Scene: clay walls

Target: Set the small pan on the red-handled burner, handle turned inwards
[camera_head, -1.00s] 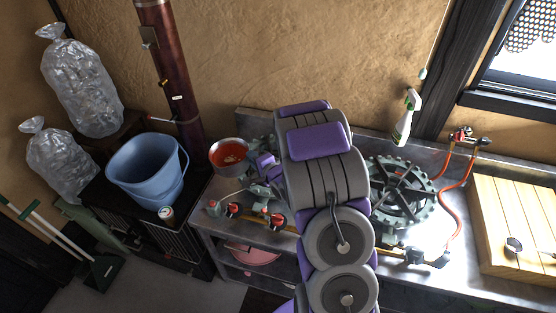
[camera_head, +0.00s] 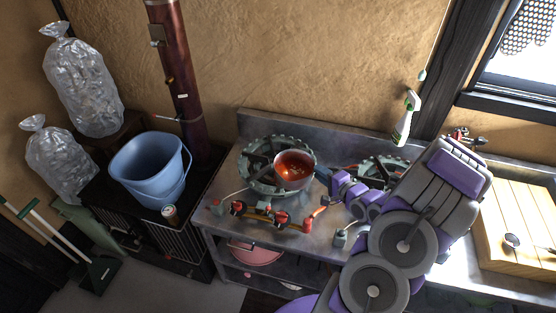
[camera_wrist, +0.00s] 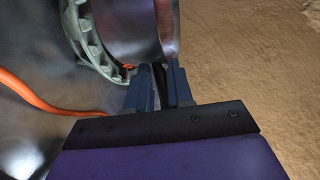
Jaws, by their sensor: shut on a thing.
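The small pan (camera_head: 295,170), grey with red-orange contents, is over the right part of the left burner (camera_head: 255,186). This burner is a green-grey ring with red valve handles (camera_head: 238,208) in front. The pan looks level; I cannot tell whether it rests on the ring or hovers. My gripper (camera_head: 322,174) is at the pan's right side, shut on its handle, which points right towards the other burner (camera_head: 368,170). My arm partly covers that burner. In the wrist view the pan's side (camera_wrist: 125,25) is just beyond the gripper fingers (camera_wrist: 158,88), above the ring (camera_wrist: 90,40).
A blue bucket (camera_head: 150,168) and a can (camera_head: 169,214) stand on the black stove at left. A spray bottle (camera_head: 405,118) stands at the back wall. An orange hose (camera_wrist: 40,95) runs near the gripper. A wooden board (camera_head: 520,215) lies at right.

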